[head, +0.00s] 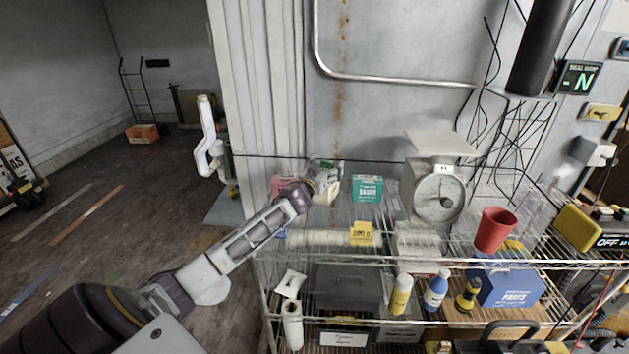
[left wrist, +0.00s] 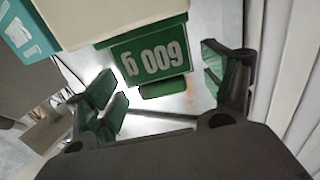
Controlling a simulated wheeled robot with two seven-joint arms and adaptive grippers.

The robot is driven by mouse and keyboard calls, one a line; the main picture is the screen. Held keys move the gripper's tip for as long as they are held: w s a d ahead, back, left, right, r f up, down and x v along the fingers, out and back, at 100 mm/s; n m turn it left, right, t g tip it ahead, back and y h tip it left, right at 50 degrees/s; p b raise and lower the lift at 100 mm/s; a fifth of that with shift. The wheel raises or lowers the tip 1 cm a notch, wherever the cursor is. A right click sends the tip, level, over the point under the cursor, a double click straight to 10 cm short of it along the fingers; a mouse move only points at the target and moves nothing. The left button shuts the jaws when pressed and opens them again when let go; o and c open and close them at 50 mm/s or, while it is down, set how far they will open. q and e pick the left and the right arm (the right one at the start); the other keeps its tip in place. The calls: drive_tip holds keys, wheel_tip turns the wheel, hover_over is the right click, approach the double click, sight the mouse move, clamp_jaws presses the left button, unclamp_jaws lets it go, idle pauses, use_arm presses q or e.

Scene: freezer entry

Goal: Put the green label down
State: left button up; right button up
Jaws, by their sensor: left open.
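The green label (left wrist: 150,56) shows in the left wrist view with white characters that look like "600 g" upside down. It is at the edge of a cream box (left wrist: 85,18); I cannot tell whether it is fixed to it. A small green piece (left wrist: 165,89) shows just below the label. My left gripper (left wrist: 163,88) is open, with one green-padded finger on each side of the label and gaps between. In the head view my left gripper (head: 312,184) is at the left end of the upper wire shelf, where its own wrist partly hides the label. My right gripper is not in view.
A teal box (head: 367,188) stands right of my left gripper, and a white dial scale (head: 438,195) beyond it. A yellow block (head: 362,233), a red cup (head: 495,229) and a blue box (head: 510,287) are on the rack. Floor at left is open.

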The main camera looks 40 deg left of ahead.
sight(327, 166)
use_arm(q)
drive_tip(key=shift+s+d, duration=0.15)
drive_tip(key=shift+s, duration=0.75)
drive_tip(key=shift+s+d, duration=0.2)
drive_tip(key=shift+s, duration=0.95)
drive_tip(key=s+d+b, duration=0.1)
drive_tip(key=s, duration=0.6)
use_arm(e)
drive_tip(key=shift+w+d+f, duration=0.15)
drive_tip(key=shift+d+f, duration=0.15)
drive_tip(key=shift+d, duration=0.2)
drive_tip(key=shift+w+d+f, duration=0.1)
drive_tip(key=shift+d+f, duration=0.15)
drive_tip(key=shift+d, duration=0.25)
use_arm(q)
drive_tip(key=shift+s+d, duration=0.1)
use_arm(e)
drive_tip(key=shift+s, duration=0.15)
